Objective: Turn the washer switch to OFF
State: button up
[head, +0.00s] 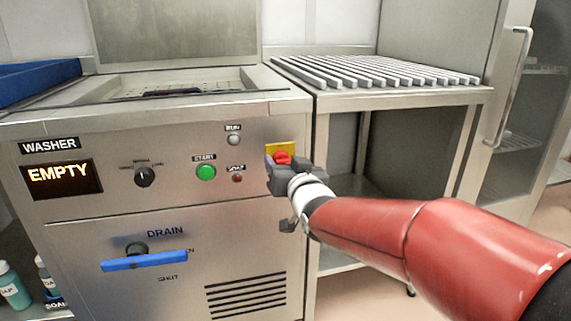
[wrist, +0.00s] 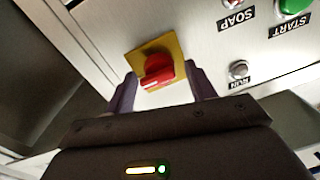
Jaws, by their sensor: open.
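The washer (head: 120,220) is a steel cabinet with a control panel and a display reading EMPTY. Its red rotary switch (head: 281,158) sits on a yellow plate (head: 283,147) at the panel's upper right. In the wrist view the red knob (wrist: 158,70) stands on the tilted yellow plate (wrist: 143,54). My gripper (head: 284,168) is at the switch, partly covering it in the head view. In the wrist view its open fingers (wrist: 160,88) stand one on each side of the knob, with gaps showing. No ON or OFF marking can be read on the plate.
A green START button (head: 206,172), RUN lamp (head: 233,139) and SOAP lamp (head: 237,178) lie left of the switch. A small black dial (head: 145,176) is further left. A blue DRAIN lever (head: 145,261) is below. A slatted steel table (head: 400,97) stands to the right.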

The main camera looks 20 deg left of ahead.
jog(key=c, duration=0.8)
